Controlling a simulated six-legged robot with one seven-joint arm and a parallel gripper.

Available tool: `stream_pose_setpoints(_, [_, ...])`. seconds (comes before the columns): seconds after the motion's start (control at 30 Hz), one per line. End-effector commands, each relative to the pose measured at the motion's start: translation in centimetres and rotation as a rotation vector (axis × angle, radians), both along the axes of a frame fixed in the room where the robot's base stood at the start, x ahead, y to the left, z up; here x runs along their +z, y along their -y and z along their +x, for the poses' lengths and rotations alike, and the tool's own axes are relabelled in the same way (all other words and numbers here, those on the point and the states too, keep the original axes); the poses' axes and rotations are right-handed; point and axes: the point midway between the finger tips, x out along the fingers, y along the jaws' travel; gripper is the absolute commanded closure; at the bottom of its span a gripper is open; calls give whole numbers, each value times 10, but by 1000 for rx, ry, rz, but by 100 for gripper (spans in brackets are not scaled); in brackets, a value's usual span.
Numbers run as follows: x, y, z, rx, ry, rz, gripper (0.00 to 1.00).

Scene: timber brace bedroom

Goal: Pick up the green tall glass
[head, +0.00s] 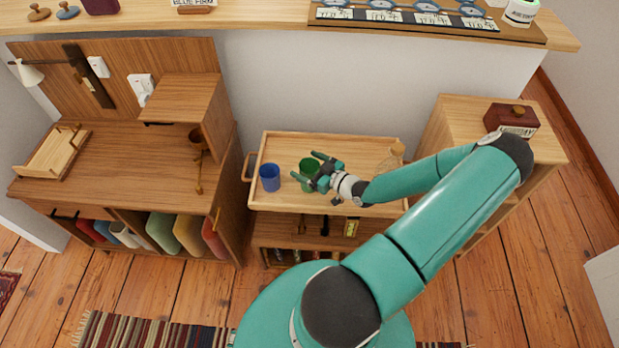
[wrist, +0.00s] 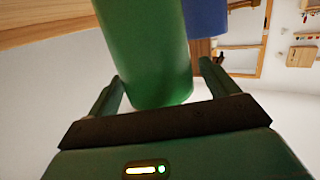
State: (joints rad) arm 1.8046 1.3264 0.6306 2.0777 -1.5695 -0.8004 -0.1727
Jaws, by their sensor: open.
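The green tall glass (head: 308,172) stands on the wooden tray top of the small cart, in the middle of the head view. My gripper (head: 307,170) is open at the glass, with its fingers around or beside it. In the wrist view the green glass (wrist: 147,60) shows large, between the two open fingers of my gripper (wrist: 170,90). I cannot tell whether the fingers touch it. Part of the glass is hidden behind the gripper in the head view.
A blue cup (head: 270,178) stands left of the green glass and also shows behind it in the wrist view (wrist: 207,18). The tray (head: 360,146) has a raised rim. A small tan object (head: 396,152) is at its right. A desk (head: 110,165) and a cabinet (head: 465,125) flank the cart.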

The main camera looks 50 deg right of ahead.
Motion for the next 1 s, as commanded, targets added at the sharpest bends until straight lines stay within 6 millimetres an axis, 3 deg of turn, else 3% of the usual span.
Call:
stream_pose_setpoints(0.1, [-2, -1, 12, 0, 0, 2, 14])
stream_pose_setpoints(0.37, [-2, -1, 14, -1, -1, 1, 16])
stream_pose_setpoints(0.7, [-2, -1, 14, 0, -1, 1, 82])
stream_pose_setpoints(1.0, [-1, -1, 14, 0, 0, 0, 82])
